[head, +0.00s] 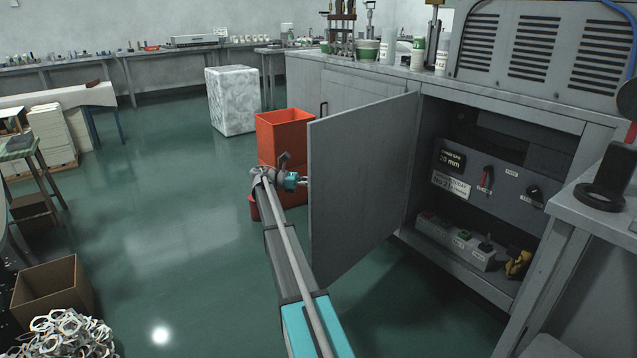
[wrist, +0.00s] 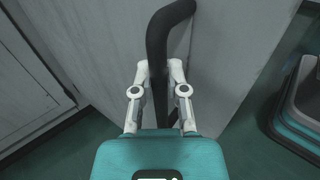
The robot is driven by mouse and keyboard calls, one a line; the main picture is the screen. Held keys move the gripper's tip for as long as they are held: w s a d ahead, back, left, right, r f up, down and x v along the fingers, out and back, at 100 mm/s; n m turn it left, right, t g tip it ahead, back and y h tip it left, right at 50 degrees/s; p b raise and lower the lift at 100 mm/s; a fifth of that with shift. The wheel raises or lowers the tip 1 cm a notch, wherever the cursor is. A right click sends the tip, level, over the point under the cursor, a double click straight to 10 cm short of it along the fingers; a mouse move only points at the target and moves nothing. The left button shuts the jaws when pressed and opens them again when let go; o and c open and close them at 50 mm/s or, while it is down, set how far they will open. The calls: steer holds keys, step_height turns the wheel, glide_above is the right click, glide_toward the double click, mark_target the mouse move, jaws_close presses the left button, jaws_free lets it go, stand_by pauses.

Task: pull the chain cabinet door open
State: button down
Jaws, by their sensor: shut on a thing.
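The grey cabinet door (head: 362,185) stands wide open in the head view, swung out from the cabinet front. My gripper (head: 292,170) is at the door's outer side, near its free edge, and is partly hidden there. In the wrist view my gripper (wrist: 160,75) is shut on the dark bar handle (wrist: 158,50), with one white finger on each side of it. The door face (wrist: 112,62) lies behind the handle. Inside the open cabinet (head: 590,150) are a control panel (head: 480,170) with labels and knobs and a lower row of switches (head: 460,240).
An orange bin (head: 285,132) stands just behind my gripper. The worktop above the cabinet holds cups (head: 368,48) and a vented metal housing (head: 545,45). A cardboard box (head: 52,288) and a pile of white rings (head: 65,335) are at lower left. The green floor (head: 165,220) is clear in the middle.

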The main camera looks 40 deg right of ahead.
steer(key=shift+d, duration=0.1)
steer(key=c, duration=0.6)
jaws_free()
steer(key=shift+s, duration=0.1)
steer(key=shift+c, duration=0.2)
